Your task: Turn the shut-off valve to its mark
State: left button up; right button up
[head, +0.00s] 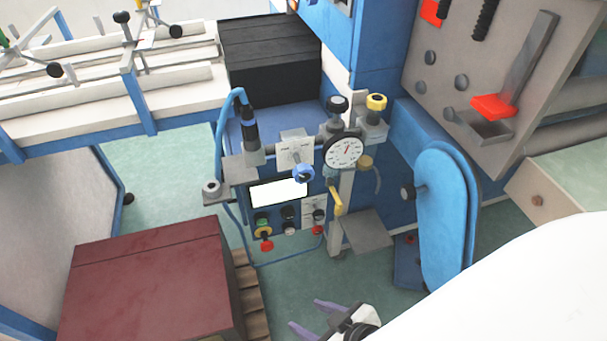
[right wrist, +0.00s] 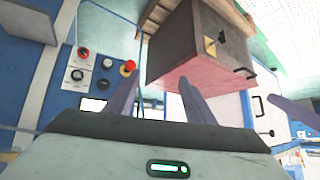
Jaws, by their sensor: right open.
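The control stand holds a yellow lever handle (head: 336,198) below a round white dial gauge (head: 343,151), and a blue knob (head: 303,173) left of the gauge. I cannot tell for sure which is the shut-off valve; no mark is readable. My right gripper (head: 306,314) is open and empty at the bottom of the head view, well below the stand and apart from it. Its purple fingers (right wrist: 158,84) also show in the right wrist view. A single purple finger (right wrist: 292,112) at the right edge there seems to be my left gripper; its state is unclear.
A panel with a screen (head: 278,191) and coloured buttons sits on the stand. A maroon-topped box (head: 150,280) on a pallet stands at lower left. A blue rounded guard (head: 445,215) stands right of the stand. Green floor (head: 295,285) is clear before the stand.

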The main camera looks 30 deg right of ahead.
aim_at(302, 173)
jog(key=z, duration=1.55)
jog(key=k, duration=0.5)
jog(key=u, duration=1.05)
